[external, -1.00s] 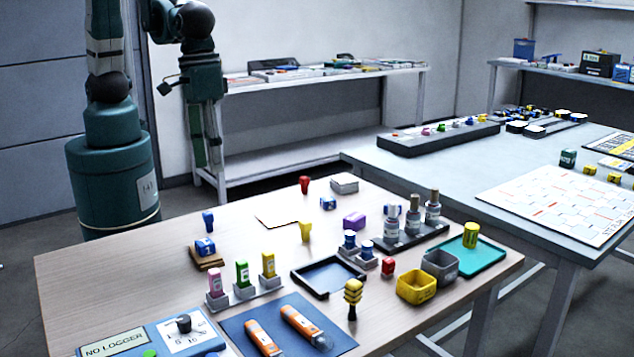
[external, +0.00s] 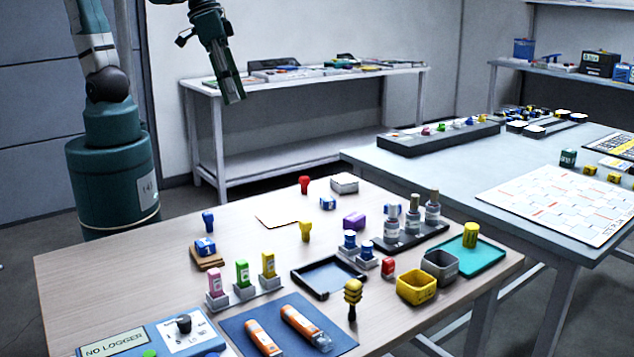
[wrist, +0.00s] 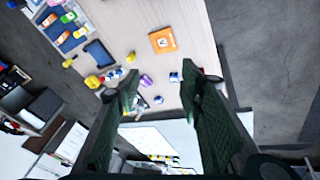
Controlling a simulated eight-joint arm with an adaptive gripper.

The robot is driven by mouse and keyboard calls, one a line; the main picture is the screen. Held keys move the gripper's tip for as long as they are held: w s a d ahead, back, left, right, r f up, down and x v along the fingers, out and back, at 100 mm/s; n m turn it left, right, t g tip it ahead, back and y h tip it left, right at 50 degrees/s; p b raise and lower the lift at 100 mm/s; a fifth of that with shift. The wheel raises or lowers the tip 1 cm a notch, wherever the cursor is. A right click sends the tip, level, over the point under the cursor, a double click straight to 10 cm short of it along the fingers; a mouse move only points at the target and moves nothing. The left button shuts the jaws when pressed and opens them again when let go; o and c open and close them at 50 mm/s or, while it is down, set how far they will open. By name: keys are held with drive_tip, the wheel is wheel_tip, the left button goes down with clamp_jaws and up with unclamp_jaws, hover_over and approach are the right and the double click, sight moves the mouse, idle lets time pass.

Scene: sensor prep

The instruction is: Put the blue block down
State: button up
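One blue block (external: 205,246) with a white mark sits on a small wooden board (external: 208,262) at the table's left side. A second, smaller blue block (external: 327,203) lies near the back edge, beside a white stack; which one the task means I cannot tell. In the wrist view a small blue block (wrist: 174,77) lies on the table far below the fingertips. My gripper (external: 235,98) is in the air behind the table, well away from both blocks. In the wrist view its two green fingers (wrist: 161,80) are apart with nothing held between them.
A red stamp-like piece (external: 304,184), a yellow one (external: 305,231) and a dark blue one (external: 208,221) stand on the table. A dark tray (external: 328,276), a yellow bin (external: 416,287) and a bottle rack (external: 408,238) crowd the right.

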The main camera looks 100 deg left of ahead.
drive_tip(key=s+a+r+m+t, duration=0.1)
drive_tip(key=s+a+r+m, duration=0.1)
drive_tip(key=s+a, duration=0.2)
drive_tip(key=s+a+r+m+t+y, duration=0.1)
drive_tip(key=s+a+r+t, duration=0.1)
drive_tip(key=a, duration=0.9)
drive_tip(key=shift+s+m, duration=0.4)
drive_tip(key=shift+s, duration=0.5)
idle(0.5)
